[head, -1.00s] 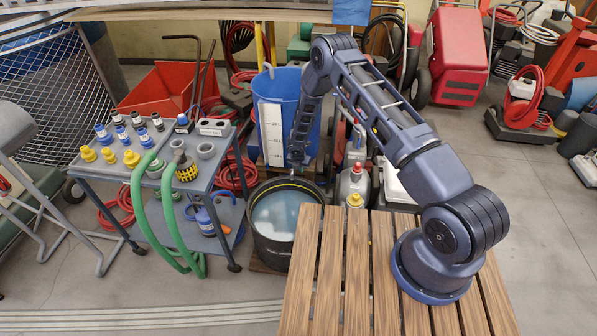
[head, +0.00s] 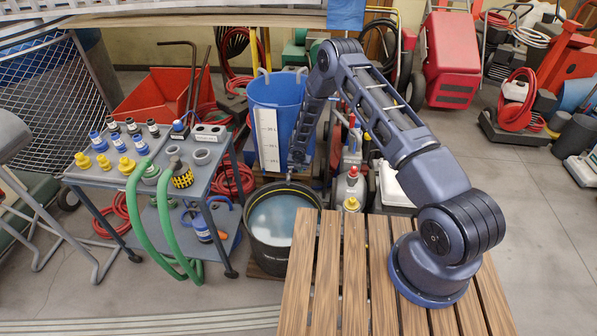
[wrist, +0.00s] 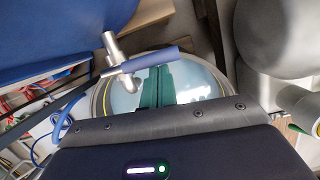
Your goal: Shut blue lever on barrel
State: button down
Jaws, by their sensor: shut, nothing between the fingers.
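The blue barrel (head: 290,98) stands behind the black tub in the head view, with a white scale strip on its front. In the wrist view the barrel (wrist: 45,35) fills the upper left. A metal tap (wrist: 113,47) sticks out from it, and its blue lever (wrist: 150,59) lies crosswise over the tub. My gripper (wrist: 159,75) has green fingers, shut and empty, with their tips right beside the lever. I cannot tell whether they touch it. In the head view my gripper (head: 297,162) hangs low in front of the barrel, and the lever cannot be made out.
The black tub (head: 254,240) holds pale liquid below my gripper. A grey trolley (head: 112,178) with fittings and green hoses stands to the left. A slatted wooden top (head: 330,270) lies in front. Bottles and a cart (head: 352,185) crowd the right of the barrel.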

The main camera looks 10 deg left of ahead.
dwell(0.3)
jog(key=s+r, duration=0.6)
jog(key=r, duration=0.3)
jog(key=shift+s+a, duration=0.15)
jog(key=shift+s, duration=0.05)
